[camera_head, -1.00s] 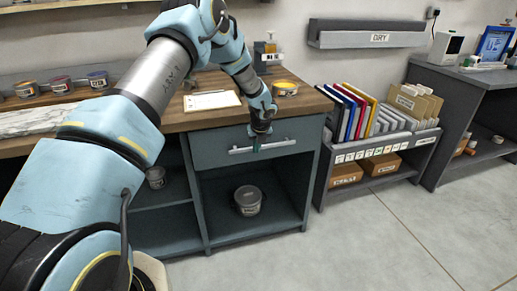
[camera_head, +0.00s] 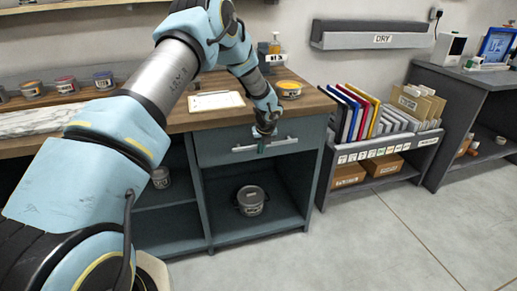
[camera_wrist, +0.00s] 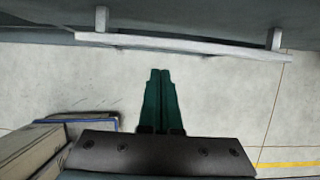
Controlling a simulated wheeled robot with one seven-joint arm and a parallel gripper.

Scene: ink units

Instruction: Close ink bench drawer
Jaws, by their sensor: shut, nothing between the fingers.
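The ink bench drawer (camera_head: 215,146) has a grey-blue front with a long pale bar handle (camera_head: 286,143), just under the wooden worktop. Its front looks nearly level with the bench frame; I cannot tell whether a small gap remains. My gripper (camera_head: 261,149) points down at the drawer front, near the middle of the handle. In the wrist view the dark green fingers (camera_wrist: 160,76) are together and hold nothing. The handle (camera_wrist: 190,44) crosses above their tips there, apart from them in the picture. Contact with the drawer cannot be made out.
A lidded can (camera_head: 251,201) stands in the open bay below the drawer. A clipboard (camera_head: 215,101) and a yellow ink tub (camera_head: 289,90) are on the worktop (camera_head: 200,118). A rack of coloured boards (camera_head: 361,113) stands to the right. The floor (camera_head: 400,235) in front is clear.

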